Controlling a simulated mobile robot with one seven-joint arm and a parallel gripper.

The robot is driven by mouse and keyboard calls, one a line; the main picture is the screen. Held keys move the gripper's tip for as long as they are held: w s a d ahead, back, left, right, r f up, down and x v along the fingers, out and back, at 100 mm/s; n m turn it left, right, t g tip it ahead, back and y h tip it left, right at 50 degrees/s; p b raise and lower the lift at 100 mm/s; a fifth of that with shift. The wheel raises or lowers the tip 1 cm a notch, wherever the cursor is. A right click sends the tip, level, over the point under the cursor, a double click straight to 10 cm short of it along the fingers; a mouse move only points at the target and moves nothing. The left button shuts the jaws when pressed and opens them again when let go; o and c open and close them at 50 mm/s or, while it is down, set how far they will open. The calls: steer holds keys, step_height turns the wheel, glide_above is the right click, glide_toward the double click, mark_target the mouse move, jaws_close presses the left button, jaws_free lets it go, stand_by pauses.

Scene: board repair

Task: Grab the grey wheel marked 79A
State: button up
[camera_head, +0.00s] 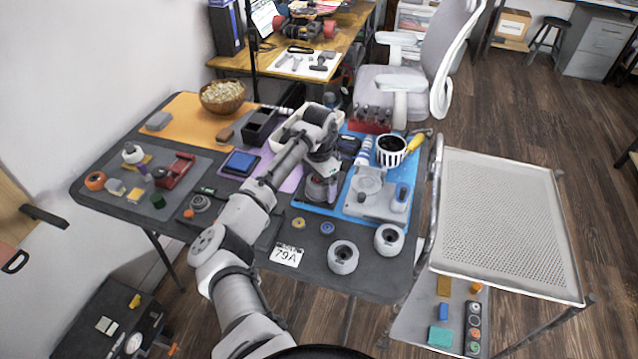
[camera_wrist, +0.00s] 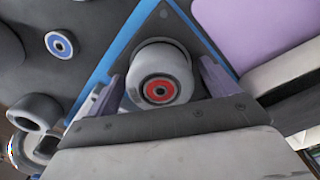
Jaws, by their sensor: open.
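My gripper (camera_head: 322,188) points down over the left part of the blue mat (camera_head: 408,172). In the wrist view my gripper (camera_wrist: 163,84) is open, with one finger on each side of a grey wheel (camera_wrist: 184,68) with a red-ringed centre. I cannot tell whether the fingers touch it, and no marking is readable on it. In the head view my gripper mostly hides this wheel. Two other grey wheels, a left one (camera_head: 343,258) and a right one (camera_head: 389,239), lie near the table's front edge. A white card (camera_head: 286,254) reading 79A lies left of them.
A blue-centred ring (camera_head: 327,228) and an orange ring (camera_head: 299,223) lie in front of my gripper. A grey device (camera_head: 370,196) and a striped cup (camera_head: 391,151) stand to its right. A purple mat (camera_wrist: 250,30) lies beside the blue one. A mesh-topped cart (camera_head: 505,215) stands right of the table.

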steer(key=shift+c, duration=0.5)
steer(key=c, duration=1.1)
steer(key=shift+o, duration=0.2)
steer(key=shift+r, duration=0.15)
